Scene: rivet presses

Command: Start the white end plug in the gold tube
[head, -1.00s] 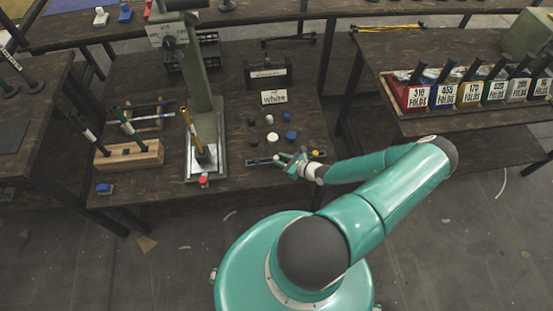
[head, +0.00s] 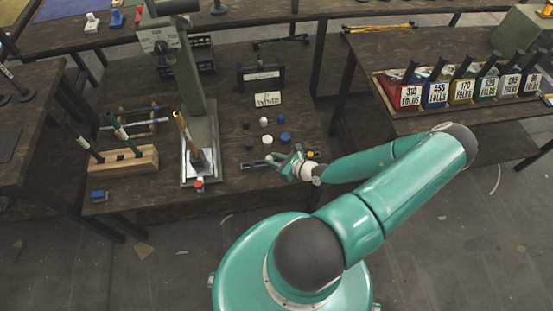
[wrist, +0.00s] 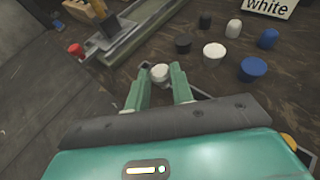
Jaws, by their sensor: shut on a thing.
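My gripper (head: 277,159) is low over the front of the press bench. In the wrist view, my gripper's fingers (wrist: 160,82) are shut on a small white end plug (wrist: 160,73), whose rounded top shows between the fingertips. The gold tube (head: 184,133) leans in the rivet press, to the left of my gripper, with its lower end at a dark fitting. The plug is well apart from the tube. The tube's bore is too small to make out.
Loose plugs stand behind my gripper: white (wrist: 214,53), blue (wrist: 253,68) and black (wrist: 183,43), with several more behind. A card reading "white" (head: 268,99) stands beyond. The press column (head: 192,85) rises behind the tube. A wooden rack (head: 125,161) holds dark and green tubes at left.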

